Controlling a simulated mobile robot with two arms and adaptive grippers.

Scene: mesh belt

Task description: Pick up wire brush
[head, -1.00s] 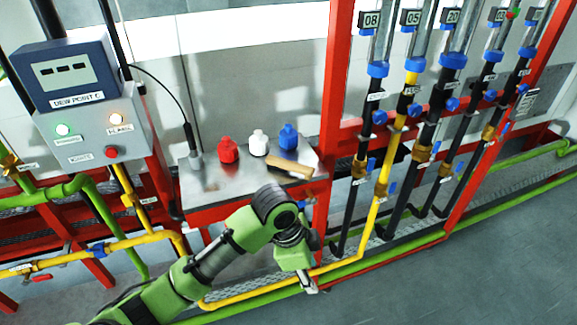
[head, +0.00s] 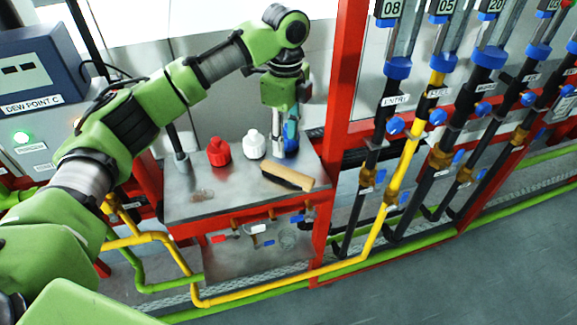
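The wire brush (head: 287,178) lies on the metal table top near its front right corner. My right gripper is not in view.
A red bottle (head: 219,152) and a white bottle (head: 254,144) stand left of the gripper on the metal table (head: 225,190). A dark probe (head: 177,145) stands at its left. A red post (head: 343,90) and yellow pipe (head: 408,150) rise to the right. The front left table top is mostly clear.

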